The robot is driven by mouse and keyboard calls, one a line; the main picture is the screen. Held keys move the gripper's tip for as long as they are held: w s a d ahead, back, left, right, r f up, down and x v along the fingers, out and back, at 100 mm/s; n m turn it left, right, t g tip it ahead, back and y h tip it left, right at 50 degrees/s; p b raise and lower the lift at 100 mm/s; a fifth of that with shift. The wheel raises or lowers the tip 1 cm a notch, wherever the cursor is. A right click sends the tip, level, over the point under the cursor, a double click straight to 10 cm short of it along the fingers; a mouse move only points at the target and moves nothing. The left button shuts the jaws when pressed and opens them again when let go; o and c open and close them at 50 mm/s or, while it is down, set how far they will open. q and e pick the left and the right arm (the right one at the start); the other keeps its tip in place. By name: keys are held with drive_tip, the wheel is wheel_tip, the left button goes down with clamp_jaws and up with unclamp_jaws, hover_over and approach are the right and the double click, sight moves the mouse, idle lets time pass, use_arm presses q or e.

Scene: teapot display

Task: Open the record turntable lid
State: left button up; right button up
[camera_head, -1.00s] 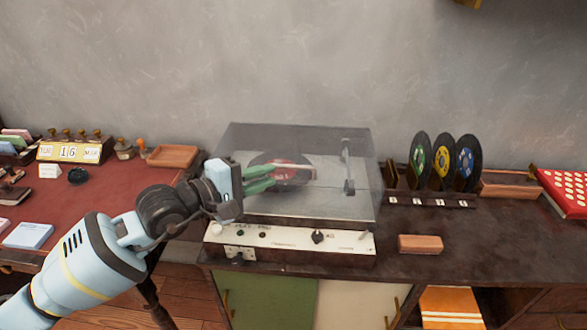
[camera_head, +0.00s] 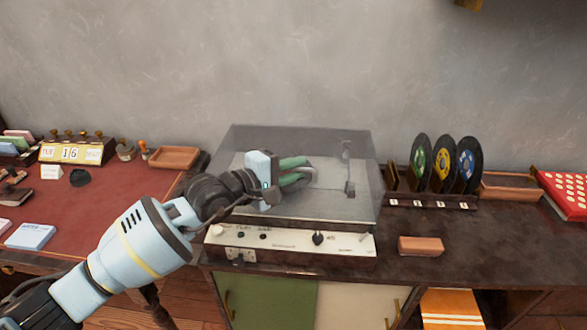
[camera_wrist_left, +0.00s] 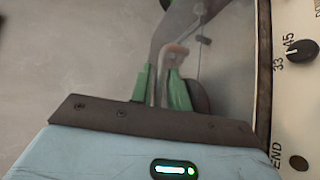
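The record turntable (camera_head: 290,240) stands on the dark cabinet with its clear smoky lid (camera_head: 225,165) down over it. The tonearm (camera_head: 348,175) shows through the lid at the right. My right gripper is not in view.
A brick-coloured block (camera_head: 421,246) lies right of the turntable. A rack with several records (camera_head: 442,162) stands behind it. The red-topped desk (camera_head: 110,210) on the left holds a calendar (camera_head: 75,152) and a wooden tray (camera_head: 174,157).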

use_arm(q)
clamp_jaws()
